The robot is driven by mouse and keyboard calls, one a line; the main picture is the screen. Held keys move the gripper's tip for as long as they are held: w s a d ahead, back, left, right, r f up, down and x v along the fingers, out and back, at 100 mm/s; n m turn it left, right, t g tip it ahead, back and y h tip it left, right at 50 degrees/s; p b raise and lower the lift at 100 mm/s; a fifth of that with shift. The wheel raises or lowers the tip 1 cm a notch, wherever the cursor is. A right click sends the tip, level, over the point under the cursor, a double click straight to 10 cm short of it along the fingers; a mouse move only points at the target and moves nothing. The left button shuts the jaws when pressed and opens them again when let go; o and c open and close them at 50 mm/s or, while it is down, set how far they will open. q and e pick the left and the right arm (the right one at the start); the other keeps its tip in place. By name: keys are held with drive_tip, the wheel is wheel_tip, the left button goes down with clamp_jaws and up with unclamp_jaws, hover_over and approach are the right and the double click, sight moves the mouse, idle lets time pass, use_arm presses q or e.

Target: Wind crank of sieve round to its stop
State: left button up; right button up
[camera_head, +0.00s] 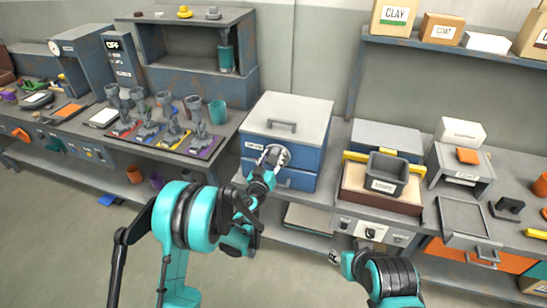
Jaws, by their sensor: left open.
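My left gripper (270,158) is open at the front of a blue cabinet (305,160) with a grey lid. It is at a round pale disc (284,156) on that front and partly covers it; contact cannot be made out. A crank arm cannot be made out there. The small labels are too blurred to show which unit is the sieve. A grey bin (388,170) sits in a brown frame with yellow bars, right of the cabinet. My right gripper (335,257) is low, in front of the bench and clear of the bin; its fingers are too small to judge.
A panel with a round knob (371,233) sits below the bin. Left of the cabinet are cups and coloured trays (165,137) on the bench. A grey tray (462,216) lies to the right. A shelf with boxes (394,15) hangs above. The floor in front is clear.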

use_arm(q)
clamp_jaws()
